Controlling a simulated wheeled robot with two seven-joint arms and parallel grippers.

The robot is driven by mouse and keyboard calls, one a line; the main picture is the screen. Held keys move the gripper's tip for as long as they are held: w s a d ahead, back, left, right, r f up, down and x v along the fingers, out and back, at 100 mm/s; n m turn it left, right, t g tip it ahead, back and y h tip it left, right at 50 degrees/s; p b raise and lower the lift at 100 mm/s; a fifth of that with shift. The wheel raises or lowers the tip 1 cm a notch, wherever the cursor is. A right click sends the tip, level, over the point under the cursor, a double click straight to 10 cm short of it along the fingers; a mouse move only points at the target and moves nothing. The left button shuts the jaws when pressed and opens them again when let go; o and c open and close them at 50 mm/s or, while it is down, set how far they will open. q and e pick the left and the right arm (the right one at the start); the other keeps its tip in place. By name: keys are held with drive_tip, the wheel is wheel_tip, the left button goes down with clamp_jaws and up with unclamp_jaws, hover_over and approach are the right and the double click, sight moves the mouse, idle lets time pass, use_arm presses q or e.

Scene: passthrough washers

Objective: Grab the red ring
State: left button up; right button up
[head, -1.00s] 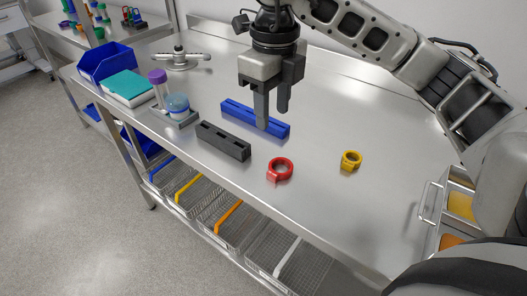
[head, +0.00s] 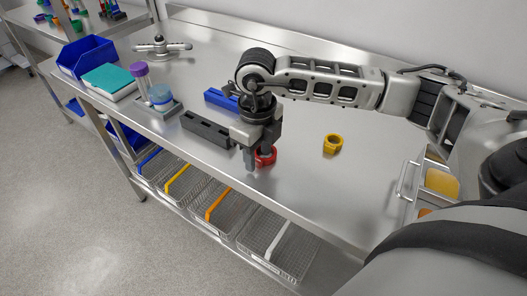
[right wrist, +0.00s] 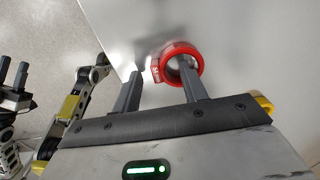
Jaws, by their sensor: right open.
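The red ring (head: 268,157) lies on the steel table near its front edge, partly hidden by my right gripper (head: 256,158) in the head view. In the right wrist view, the red ring (right wrist: 158,68) is at the upper middle. My right gripper (right wrist: 158,88) is open and points down at it. One finger overlaps the ring's opening and the other stands outside the ring, to its left. I cannot tell how deep the first finger sits. Dark fingers at the left edge of the right wrist view (right wrist: 11,76) seem to be my left gripper; its jaw state is unclear.
A yellow ring (head: 333,144) lies to the right on the table. A dark grey block (head: 205,129) and a blue block (head: 219,99) lie to the left. A holder with tubes (head: 170,109) stands further left.

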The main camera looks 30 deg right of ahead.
drive_tip(key=shift+f, duration=0.3)
clamp_jaws()
drive_tip(key=shift+r, duration=0.15)
